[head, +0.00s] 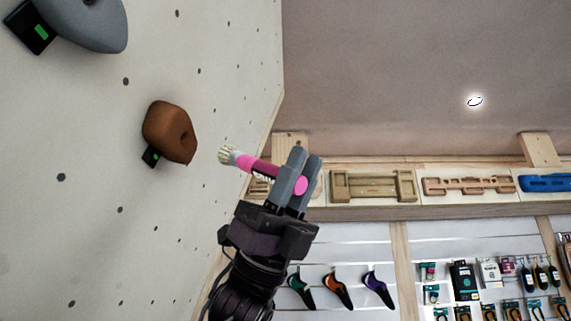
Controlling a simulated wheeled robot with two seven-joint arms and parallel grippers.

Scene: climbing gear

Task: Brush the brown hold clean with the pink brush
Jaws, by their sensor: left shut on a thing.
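The brown hold (170,131) is fixed to the pale climbing wall on the left, with a small black tag with a green mark (151,157) at its lower edge. My left gripper (299,165) is shut on the pink brush (250,163), with the fingers around its handle. The brush's pale bristles (227,155) point left toward the hold. In the picture a gap shows between the bristles and the hold. Part of the handle is hidden behind the fingers. My right gripper is not in view.
A grey hold (90,22) with a black tag (30,26) is at the upper left of the wall. Hangboards (372,187) line a wooden ledge at the right. Below hang shoe-like items (336,291) and packaged gear (465,280).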

